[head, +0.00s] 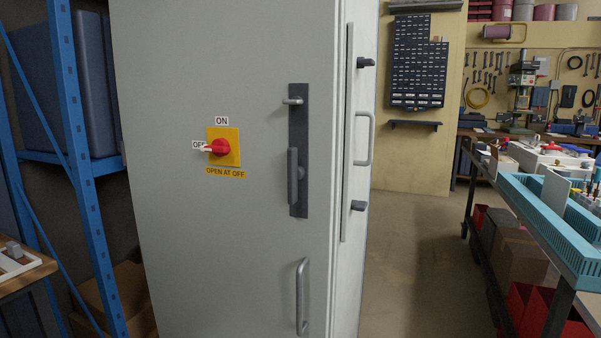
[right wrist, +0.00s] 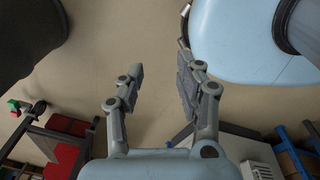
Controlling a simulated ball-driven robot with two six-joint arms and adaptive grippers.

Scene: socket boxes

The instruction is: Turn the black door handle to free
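The black door handle (head: 292,177) is a dark vertical lever on a long dark plate (head: 298,130) on the front of the grey cabinet (head: 270,50). It stands upright, close against the plate's lower half. A short grey peg (head: 293,101) sticks out near the plate's top. The cabinet door looks closed. My right gripper (right wrist: 162,68) is open and empty in the right wrist view, above the floor and away from the handle. Neither gripper shows in the head view, so my left gripper is out of sight.
A red rotary switch (head: 220,147) on a yellow plate sits left of the handle, with its pointer at the OFF label. A grey pull bar (head: 302,297) is below. A blue rack (head: 68,130) stands left. A bench with a turquoise crate (head: 545,220) stands right, beyond open floor.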

